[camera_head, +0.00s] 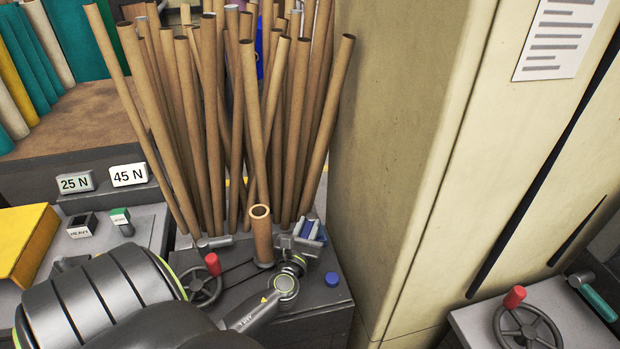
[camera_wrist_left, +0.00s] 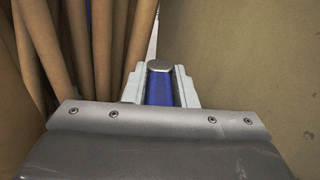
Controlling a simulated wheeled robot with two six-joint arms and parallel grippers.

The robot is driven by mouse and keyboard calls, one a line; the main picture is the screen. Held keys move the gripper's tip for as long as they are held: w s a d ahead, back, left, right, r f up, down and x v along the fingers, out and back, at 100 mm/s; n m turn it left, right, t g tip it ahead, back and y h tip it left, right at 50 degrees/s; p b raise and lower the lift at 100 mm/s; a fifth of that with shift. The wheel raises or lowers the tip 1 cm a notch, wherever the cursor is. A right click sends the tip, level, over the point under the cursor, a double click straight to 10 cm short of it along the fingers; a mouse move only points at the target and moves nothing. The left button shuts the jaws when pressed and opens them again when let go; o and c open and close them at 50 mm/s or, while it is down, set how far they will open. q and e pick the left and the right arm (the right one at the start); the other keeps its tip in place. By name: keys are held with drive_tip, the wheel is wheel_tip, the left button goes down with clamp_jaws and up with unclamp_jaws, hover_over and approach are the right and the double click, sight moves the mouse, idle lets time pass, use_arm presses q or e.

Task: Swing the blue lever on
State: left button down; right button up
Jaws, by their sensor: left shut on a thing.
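The blue lever (camera_head: 311,229) shows between the fingers of my left gripper (camera_head: 303,238), at the right rear of a dark machine top. In the left wrist view the lever (camera_wrist_left: 159,88) is a blue bar with a grey end cap, and the pale fingers of my left gripper (camera_wrist_left: 160,92) sit on both sides of it. The gripper is shut on the lever. The lever's base is hidden behind the gripper and wrist. My right gripper is not in view.
A short upright cardboard tube (camera_head: 262,237) stands just left of the gripper. A handwheel with a red knob (camera_head: 212,264) and a blue button (camera_head: 332,279) are on the same top. Several tall cardboard tubes (camera_head: 232,120) lean behind. A beige pillar (camera_head: 395,150) stands close on the right.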

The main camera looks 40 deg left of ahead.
use_arm(q)
drive_tip(key=shift+r, duration=0.1)
idle(0.3)
drive_tip(key=c, duration=1.2)
unclamp_jaws()
drive_tip(key=shift+w, duration=0.1)
drive_tip(key=b+v, duration=0.1)
drive_tip(key=v, duration=0.4)
drive_tip(key=b+v, duration=0.2)
drive_tip(key=v, duration=0.4)
drive_tip(key=b+v, duration=0.2)
drive_tip(key=v, duration=0.3)
drive_tip(key=shift+s+f, duration=0.25)
drive_tip(key=shift+s, duration=0.1)
drive_tip(key=shift+s+d+r+b, duration=0.15)
drive_tip(key=shift+s+d+b, duration=0.05)
drive_tip(key=shift+s+b, duration=0.15)
